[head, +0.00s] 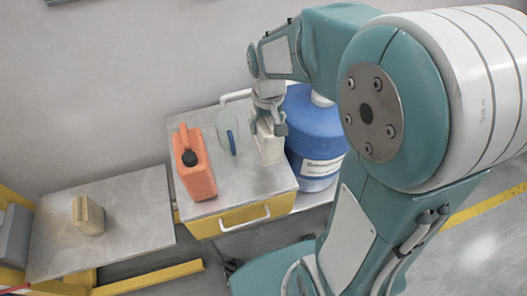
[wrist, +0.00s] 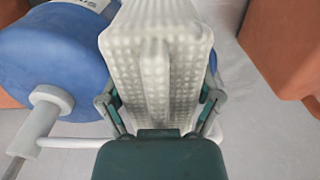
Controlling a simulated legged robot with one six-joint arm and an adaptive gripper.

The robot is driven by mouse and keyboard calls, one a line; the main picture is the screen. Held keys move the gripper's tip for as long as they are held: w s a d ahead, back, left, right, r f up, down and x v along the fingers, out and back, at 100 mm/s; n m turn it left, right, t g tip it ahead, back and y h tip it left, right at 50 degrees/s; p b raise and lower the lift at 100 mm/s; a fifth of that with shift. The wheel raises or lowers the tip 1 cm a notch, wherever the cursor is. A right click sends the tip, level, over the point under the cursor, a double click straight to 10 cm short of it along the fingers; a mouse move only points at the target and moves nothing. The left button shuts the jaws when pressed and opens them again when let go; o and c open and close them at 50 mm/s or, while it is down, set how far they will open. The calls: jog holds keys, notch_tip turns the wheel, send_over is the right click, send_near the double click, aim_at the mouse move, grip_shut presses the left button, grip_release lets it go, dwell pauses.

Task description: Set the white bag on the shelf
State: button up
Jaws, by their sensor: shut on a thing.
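The white bag (head: 269,147) is a pale, textured block. It hangs from my gripper (head: 267,127) at the right of the grey metal cart top (head: 232,190), near the blue barrel. I cannot tell whether its bottom touches the cart top. In the wrist view the white bag (wrist: 155,55) fills the middle, and my gripper (wrist: 159,108) has one finger on each side of it, shut on it. A low grey metal shelf (head: 140,205) with yellow framing stands at the left in the head view.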

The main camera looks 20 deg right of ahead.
jog(key=f, duration=0.5)
jog(key=shift+s+a+f, duration=0.1)
jog(key=shift+a+f, duration=0.05)
jog(key=shift+a, duration=0.15)
notch_tip(320, 180, down, 3)
jog(key=shift+f, duration=0.1)
jog(key=shift+d+f, duration=0.15)
jog(key=shift+f, duration=0.05)
jog(key=o, duration=1.1)
jog(key=shift+f, duration=0.1)
